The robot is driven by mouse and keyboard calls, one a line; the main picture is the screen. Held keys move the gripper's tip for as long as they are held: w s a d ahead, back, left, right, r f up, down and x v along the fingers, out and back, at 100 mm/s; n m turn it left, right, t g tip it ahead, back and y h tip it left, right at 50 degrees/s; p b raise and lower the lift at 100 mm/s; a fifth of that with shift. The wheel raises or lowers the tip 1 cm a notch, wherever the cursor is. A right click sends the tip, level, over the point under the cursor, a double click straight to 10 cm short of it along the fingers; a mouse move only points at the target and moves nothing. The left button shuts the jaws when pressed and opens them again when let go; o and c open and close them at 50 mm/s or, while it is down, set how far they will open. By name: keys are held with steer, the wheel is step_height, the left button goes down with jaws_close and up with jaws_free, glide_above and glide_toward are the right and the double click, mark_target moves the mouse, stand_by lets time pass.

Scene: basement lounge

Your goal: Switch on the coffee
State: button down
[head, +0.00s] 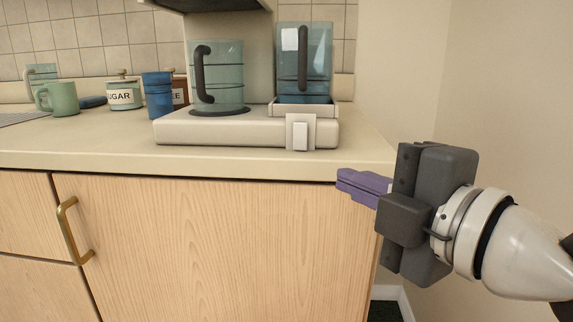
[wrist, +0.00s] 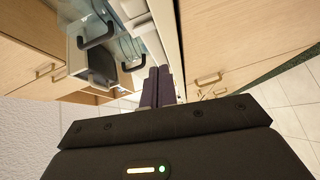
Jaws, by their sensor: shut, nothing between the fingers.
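The coffee machine (head: 232,130) sits on the counter, a low cream base with a backrest. A glass jug (head: 222,75) with a black handle stands on its left plate. A second glass vessel (head: 318,60) stands on the raised right part. A white switch (head: 299,135) is on the front face of the base, toward the right. My gripper (head: 341,182) is shut and empty, its purple fingers pointing left, below and right of the switch and apart from it. In the wrist view the fingers (wrist: 158,88) lie together, with the machine's glassware (wrist: 92,30) at upper left.
A green mug (head: 58,98), a sugar jar (head: 123,95) and a blue cup (head: 158,96) stand left of the machine on the counter (head: 90,148). The counter's front edge lies just above my gripper. A cabinet door with a brass handle (head: 72,230) is below. A bare wall is at right.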

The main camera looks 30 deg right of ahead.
steer(key=shift+s+d+r+n+t, duration=0.25)
steer(key=shift+s+r+n+t, duration=0.15)
steer(key=shift+s+r+n, duration=0.25)
steer(key=shift+w+f, duration=0.1)
steer(key=shift+w, duration=0.05)
glide_toward(298, 137)
steer(key=w+a, duration=0.3)
steer(key=shift+w+d+p, duration=0.3)
steer(key=shift+w+d, duration=0.6)
steer(key=shift+w, duration=0.05)
steer(key=shift+w+d, duration=0.4)
steer(key=shift+w, duration=0.05)
